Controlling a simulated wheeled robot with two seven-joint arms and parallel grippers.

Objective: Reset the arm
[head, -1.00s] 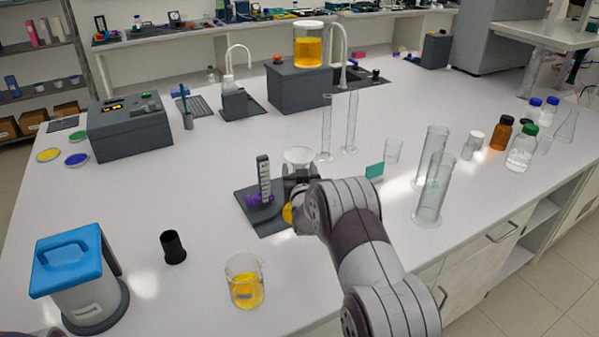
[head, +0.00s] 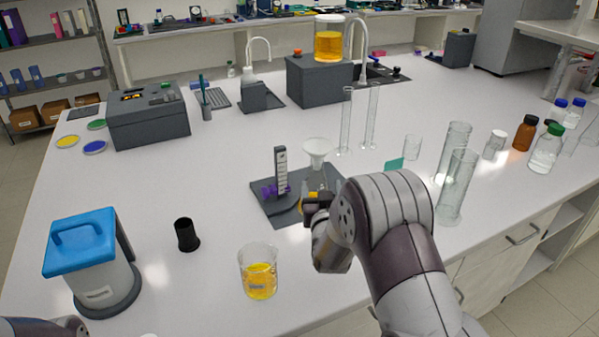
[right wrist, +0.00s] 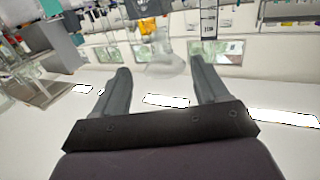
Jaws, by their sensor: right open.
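My right gripper (head: 318,200) is open at the front right of a dark rig base (head: 278,208). The base carries an upright scale post (head: 281,172), a purple clamp (head: 270,191) and a clear funnel (head: 318,150). In the right wrist view my right gripper (right wrist: 160,85) shows two spread fingers with nothing held between them. The funnel (right wrist: 165,62) is blurred beyond the fingertips. Something yellow shows by the gripper in the head view, partly hidden. Part of my left arm shows at the lower left corner; its gripper is out of view.
A beaker of yellow liquid (head: 259,275), a black cup (head: 186,235) and a blue-lidded device (head: 95,262) stand in front and left. Tall glass cylinders (head: 458,185) and bottles (head: 546,150) stand right. The bench front between beaker and rig is clear.

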